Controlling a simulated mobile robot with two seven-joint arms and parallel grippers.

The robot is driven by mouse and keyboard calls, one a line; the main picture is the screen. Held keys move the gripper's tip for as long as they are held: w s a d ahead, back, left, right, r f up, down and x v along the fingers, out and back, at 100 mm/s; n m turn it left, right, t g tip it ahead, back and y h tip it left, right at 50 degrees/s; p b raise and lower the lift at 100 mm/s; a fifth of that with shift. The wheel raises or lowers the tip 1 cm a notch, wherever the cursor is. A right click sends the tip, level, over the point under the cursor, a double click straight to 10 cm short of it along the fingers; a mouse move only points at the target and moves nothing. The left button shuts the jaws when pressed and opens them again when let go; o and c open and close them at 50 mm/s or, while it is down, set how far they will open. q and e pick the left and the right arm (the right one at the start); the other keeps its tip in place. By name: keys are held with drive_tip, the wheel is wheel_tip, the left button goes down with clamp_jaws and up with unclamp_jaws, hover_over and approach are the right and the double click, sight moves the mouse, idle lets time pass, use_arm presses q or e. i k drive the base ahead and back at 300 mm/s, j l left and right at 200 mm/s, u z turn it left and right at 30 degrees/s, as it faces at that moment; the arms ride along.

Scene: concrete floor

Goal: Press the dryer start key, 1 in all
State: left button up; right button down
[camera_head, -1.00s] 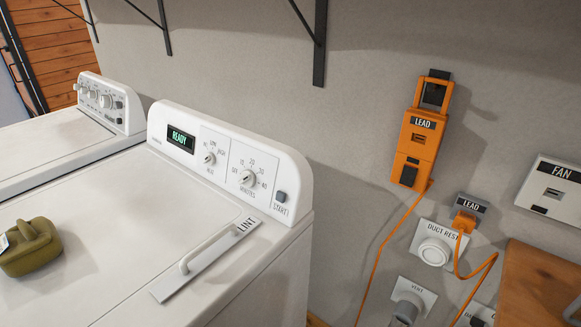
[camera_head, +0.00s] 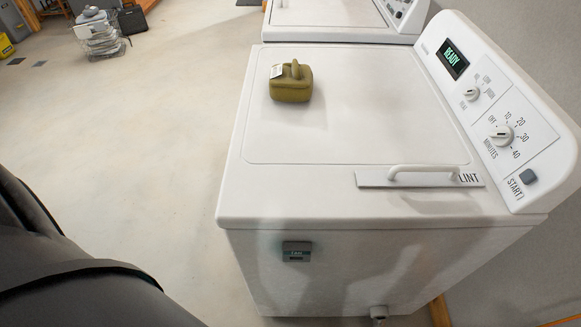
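The white dryer (camera_head: 330,225) stands at the centre and right, with its control panel (camera_head: 548,129) along the right side of its top. The start key (camera_head: 528,177) is a small dark grey button at the near end of the panel, beside the word START. The minutes knob (camera_head: 500,135) and the heat knob (camera_head: 472,94) sit between display and key. Neither of my grippers shows in the view.
An olive container (camera_head: 291,84) stands on the dryer top. The LINT handle (camera_head: 425,175) lies near the top's front edge. A second white machine (camera_head: 330,18) stands behind. A small grey box (camera_head: 296,251) is on the dryer's near side. The floor (camera_head: 130,140) to the left is open.

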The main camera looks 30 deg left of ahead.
sight(528, 176)
drive_tip(key=u, duration=0.55)
drive_tip(key=z, duration=1.25)
